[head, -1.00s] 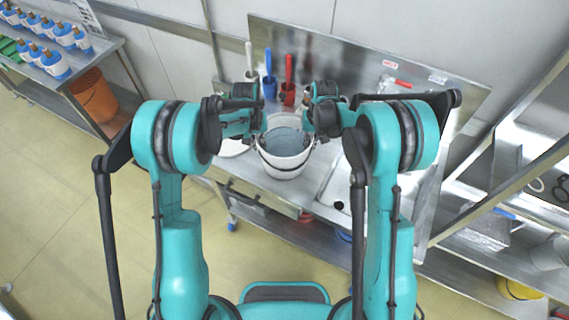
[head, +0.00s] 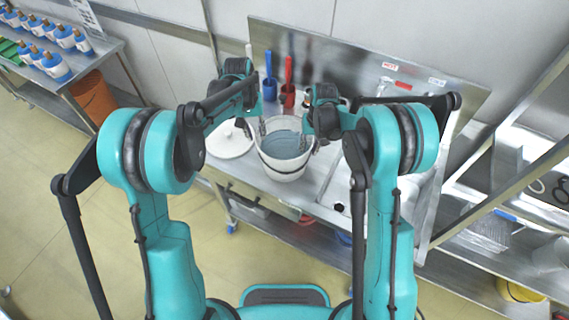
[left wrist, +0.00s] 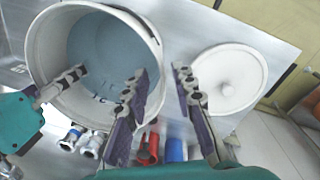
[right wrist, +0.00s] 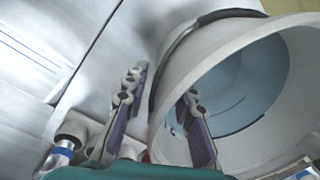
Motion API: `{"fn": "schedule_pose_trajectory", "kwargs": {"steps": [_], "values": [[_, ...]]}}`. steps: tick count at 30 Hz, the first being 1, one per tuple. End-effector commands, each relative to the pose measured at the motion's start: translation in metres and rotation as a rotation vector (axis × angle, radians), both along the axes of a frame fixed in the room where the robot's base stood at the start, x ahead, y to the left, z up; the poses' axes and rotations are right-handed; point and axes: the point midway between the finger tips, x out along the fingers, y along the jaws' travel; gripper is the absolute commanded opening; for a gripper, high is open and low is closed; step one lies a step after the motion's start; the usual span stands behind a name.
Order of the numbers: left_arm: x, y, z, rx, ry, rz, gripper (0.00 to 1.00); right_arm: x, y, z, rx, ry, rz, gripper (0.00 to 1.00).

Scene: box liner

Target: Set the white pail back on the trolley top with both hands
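The white pail (head: 283,172), grey-blue inside, stands upright on the steel trolley top (head: 240,182). My left gripper (head: 262,128) is open at the pail's left rim. In the left wrist view its fingers (left wrist: 160,73) are apart, one overlapping the pail's mouth and one outside; I cannot tell whether they touch the rim. My right gripper (head: 318,143) is at the right rim. In the right wrist view its fingers (right wrist: 163,82) are apart, one inside the pail (right wrist: 232,100) and one outside the wall. The pail's underside is hidden.
A round white lid (head: 229,142) lies left of the pail; it also shows in the left wrist view (left wrist: 229,80). Blue (head: 269,90) and red (head: 288,95) handled tools stand behind. A sink (head: 340,188) is at the right. A shelf rack (head: 500,215) stands further right.

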Motion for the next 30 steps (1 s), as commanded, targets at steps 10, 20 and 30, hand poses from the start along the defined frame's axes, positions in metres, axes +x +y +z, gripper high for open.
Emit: {"fn": "schedule_pose_trajectory", "kwargs": {"steps": [10, 20, 30], "values": [[0.0, 0.003, 0.031, 0.0, 0.0, 0.001, 0.26, 0.0, -0.001, 0.007, 0.0, 0.0, 0.0, 0.26], [0.0, 0.003, 0.031, 0.0, 0.0, 0.001, 0.26, 0.0, -0.007, 0.074, 0.0, 0.0, -0.001, 0.26], [0.0, 0.003, 0.031, 0.0, 0.0, 0.001, 0.26, 0.0, -0.011, 0.118, 0.0, 0.0, 0.0, 0.26]]}}
